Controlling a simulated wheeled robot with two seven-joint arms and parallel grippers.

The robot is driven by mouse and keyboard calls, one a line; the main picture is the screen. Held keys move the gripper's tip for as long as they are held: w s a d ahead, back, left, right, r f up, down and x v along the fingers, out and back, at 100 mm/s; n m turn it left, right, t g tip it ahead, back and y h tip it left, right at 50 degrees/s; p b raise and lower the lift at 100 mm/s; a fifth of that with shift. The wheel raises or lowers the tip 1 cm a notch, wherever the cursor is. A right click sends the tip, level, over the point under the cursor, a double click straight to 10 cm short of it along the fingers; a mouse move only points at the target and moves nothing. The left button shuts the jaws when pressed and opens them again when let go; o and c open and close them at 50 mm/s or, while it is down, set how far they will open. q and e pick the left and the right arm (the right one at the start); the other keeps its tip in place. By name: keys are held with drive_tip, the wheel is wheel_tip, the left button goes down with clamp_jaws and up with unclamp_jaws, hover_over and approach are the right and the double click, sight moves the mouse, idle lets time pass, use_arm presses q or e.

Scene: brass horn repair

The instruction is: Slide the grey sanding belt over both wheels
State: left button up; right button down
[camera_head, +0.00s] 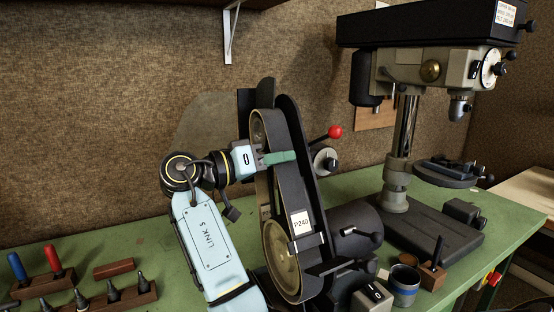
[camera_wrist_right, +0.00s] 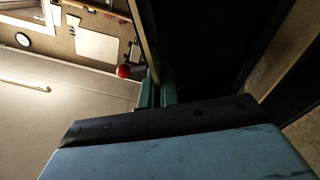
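The belt sander stands upright at the bench's middle in the head view, with an upper wheel (camera_head: 258,128) and a lower wheel (camera_head: 281,252). The grey sanding belt (camera_head: 263,196) runs as a tall loop beside and around these wheels; I cannot tell how far it sits across their rims. My right gripper (camera_head: 281,157) is at the upper part of the loop, its green fingers closed on the belt. In the right wrist view the fingers (camera_wrist_right: 156,92) pinch a thin strip, the belt's edge (camera_wrist_right: 148,45). My left gripper is out of view.
A red-knobbed lever (camera_head: 334,132) sticks out right of the upper wheel. A drill press (camera_head: 400,150) stands at the right. A tin cup (camera_head: 404,285) is at the front right. Wooden tool blocks (camera_head: 118,298) lie at the front left.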

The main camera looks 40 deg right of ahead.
drive_tip(key=shift+d, duration=0.15)
drive_tip(key=c, duration=1.6)
unclamp_jaws()
drive_tip(key=shift+o, duration=0.2)
drive_tip(key=v, duration=0.7)
drive_tip(key=shift+b, duration=0.4)
